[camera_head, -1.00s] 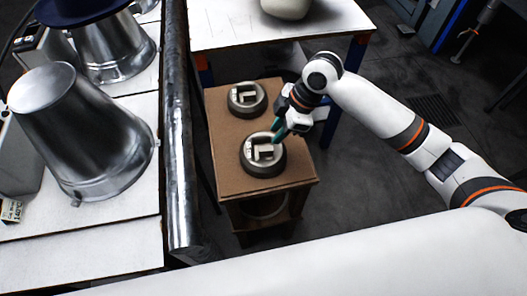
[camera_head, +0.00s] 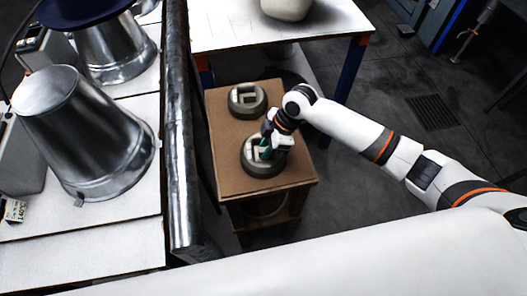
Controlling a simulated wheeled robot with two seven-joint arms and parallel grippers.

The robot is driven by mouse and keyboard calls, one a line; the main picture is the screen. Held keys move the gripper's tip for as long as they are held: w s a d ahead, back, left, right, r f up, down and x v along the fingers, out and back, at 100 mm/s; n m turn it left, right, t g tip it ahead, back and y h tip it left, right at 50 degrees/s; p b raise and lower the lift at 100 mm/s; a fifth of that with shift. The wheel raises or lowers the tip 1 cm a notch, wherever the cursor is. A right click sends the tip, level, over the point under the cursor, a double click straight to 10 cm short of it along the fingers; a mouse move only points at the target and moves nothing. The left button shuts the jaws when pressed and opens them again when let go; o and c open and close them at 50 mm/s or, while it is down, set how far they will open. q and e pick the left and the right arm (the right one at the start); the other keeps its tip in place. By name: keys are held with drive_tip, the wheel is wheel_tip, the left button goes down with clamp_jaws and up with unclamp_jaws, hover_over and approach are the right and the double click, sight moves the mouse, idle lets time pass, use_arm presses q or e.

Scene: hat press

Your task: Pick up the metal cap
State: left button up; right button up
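Two round metal caps with light raised handles lie on a small brown wooden stand. The nearer cap (camera_head: 262,166) is partly covered by my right gripper (camera_head: 264,151). The farther cap (camera_head: 247,99) lies behind it and is uncovered. My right gripper points down over the nearer cap, with its dark green fingers at the cap's handle. I cannot tell whether the fingers are open or closed on it. The nearer cap still rests on the stand. My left gripper is not in view.
The wooden stand (camera_head: 228,170) has bare room at its front and left. A metal rail (camera_head: 181,130) runs along its left side, beside a white bench with metal cones (camera_head: 85,135). A white table (camera_head: 230,34) stands behind. Grey floor lies to the right.

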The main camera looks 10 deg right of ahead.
drive_tip(key=shift+a+f, duration=0.2)
drive_tip(key=shift+f, duration=0.25)
clamp_jaws()
idle(1.1)
drive_tip(key=shift+w+r, duration=0.15)
drive_tip(key=shift+r, duration=0.05)
